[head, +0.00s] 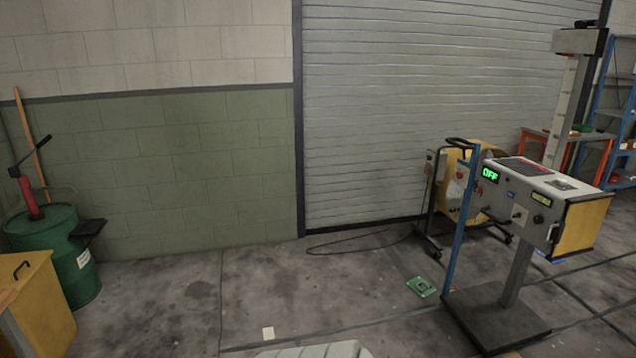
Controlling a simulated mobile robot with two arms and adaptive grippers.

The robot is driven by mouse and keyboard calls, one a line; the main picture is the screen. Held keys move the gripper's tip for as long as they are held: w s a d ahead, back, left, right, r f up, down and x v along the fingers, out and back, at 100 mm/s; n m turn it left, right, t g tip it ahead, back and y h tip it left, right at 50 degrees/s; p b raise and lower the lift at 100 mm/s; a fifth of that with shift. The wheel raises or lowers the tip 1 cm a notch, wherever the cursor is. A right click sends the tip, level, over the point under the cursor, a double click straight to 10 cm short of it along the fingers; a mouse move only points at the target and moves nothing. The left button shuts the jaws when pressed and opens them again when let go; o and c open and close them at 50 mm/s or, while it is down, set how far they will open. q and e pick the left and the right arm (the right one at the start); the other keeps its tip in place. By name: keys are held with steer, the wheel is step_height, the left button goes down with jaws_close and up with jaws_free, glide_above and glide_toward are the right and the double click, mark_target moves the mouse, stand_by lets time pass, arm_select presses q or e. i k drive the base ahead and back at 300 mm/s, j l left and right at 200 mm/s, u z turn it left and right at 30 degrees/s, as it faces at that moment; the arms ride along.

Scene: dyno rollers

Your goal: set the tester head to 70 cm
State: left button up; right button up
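The tester stands at the right on a dark base plate (496,318). Its box-shaped head (525,195) is grey with a yellow end face, carried on a post. A small green display (490,174) on the head reads OFF. A blue upright (461,225) stands at the left of the head. Neither of my grippers shows in the head view.
A yellow wheeled drum fan (466,185) stands behind the tester, its cable on the floor. A green drum (58,255) with a hand pump and a yellow cabinet (42,305) are at left. A green item (421,287) lies on the floor. The middle floor is mostly clear.

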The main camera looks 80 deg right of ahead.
mark_target(494, 203)
steer(key=z, duration=3.95)
steer(key=i, duration=0.15)
